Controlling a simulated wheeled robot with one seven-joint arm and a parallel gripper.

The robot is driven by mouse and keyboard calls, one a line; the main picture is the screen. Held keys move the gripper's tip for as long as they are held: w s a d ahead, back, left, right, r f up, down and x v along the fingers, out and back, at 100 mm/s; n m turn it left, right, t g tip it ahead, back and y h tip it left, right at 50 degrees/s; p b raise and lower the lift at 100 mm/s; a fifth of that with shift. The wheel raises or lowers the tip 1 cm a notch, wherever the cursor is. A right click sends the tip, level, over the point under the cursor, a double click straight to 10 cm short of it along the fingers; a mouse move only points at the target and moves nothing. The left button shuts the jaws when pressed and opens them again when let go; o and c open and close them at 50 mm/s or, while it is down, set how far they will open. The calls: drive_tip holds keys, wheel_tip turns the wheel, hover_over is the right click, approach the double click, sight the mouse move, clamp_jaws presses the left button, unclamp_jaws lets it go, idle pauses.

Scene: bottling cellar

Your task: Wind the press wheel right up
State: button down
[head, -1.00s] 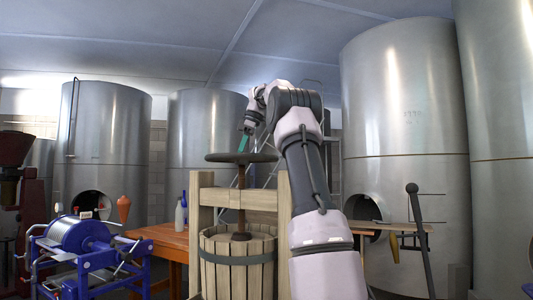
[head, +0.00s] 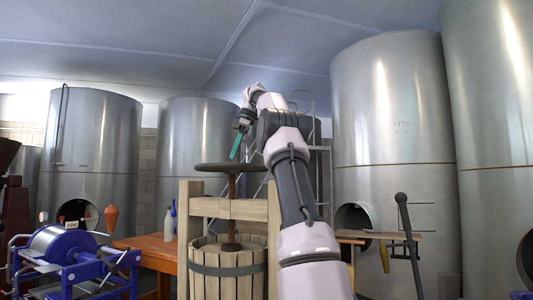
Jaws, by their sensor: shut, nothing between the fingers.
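The press wheel (head: 232,168) is a dark flat round wheel, level, on top of a brown upright screw (head: 231,215). The screw passes through the wooden crossbeam (head: 225,208) of the press and down into the slatted basket (head: 226,282). My gripper (head: 234,157) has thin teal fingers, shut and empty, pointing down and slightly left. Their tips show just above the wheel's middle in the picture, with a small gap. I cannot tell whether they are over the wheel or behind it.
A blue-framed machine with a roller (head: 62,245) stands at the left. A dark-knobbed lever (head: 408,235) stands at the right. Large steel tanks (head: 390,110) line the back.

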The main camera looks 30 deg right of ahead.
drive_tip(key=s+d, duration=0.5)
drive_tip(key=d, duration=0.6)
drive_tip(key=shift+s+r, duration=0.2)
drive_tip(key=shift+s, duration=0.1)
